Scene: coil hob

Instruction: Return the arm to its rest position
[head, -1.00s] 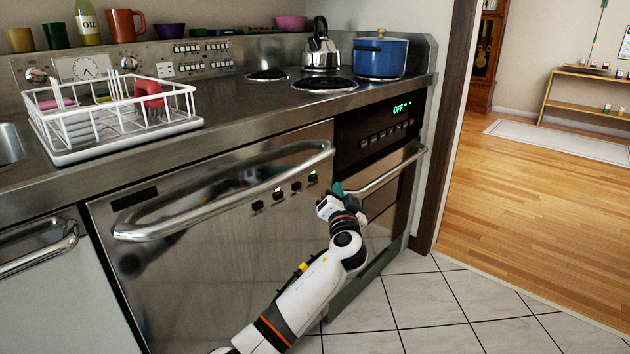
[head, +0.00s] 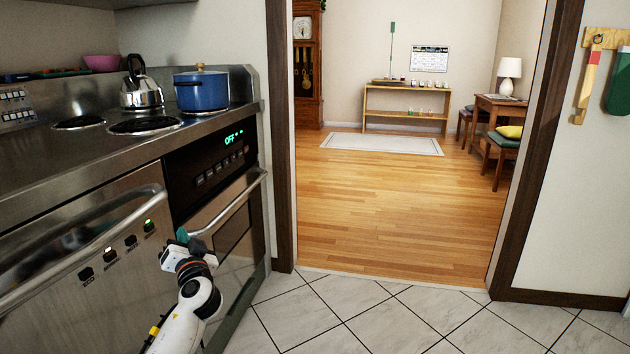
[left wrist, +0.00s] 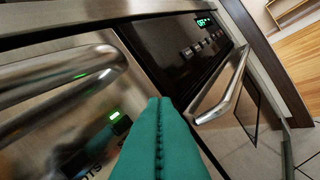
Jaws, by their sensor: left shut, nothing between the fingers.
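My left arm comes in from the bottom left of the head view. Its gripper (head: 184,239) is in front of the steel oven and dishwasher fronts, below the counter edge. In the left wrist view the green fingers (left wrist: 159,140) are pressed together with nothing between them. The oven door handle (left wrist: 222,88) is just beyond them to the right, and the dishwasher handle (left wrist: 65,85) is to the left. I cannot tell whether the gripper touches the fronts. My right gripper is not in view.
A blue pot (head: 201,92) and a steel kettle (head: 141,88) stand at the back of the hob. The oven display (head: 234,137) reads OFF. To the right are free tiled floor (head: 370,318) and an open doorway onto a wooden floor (head: 400,220).

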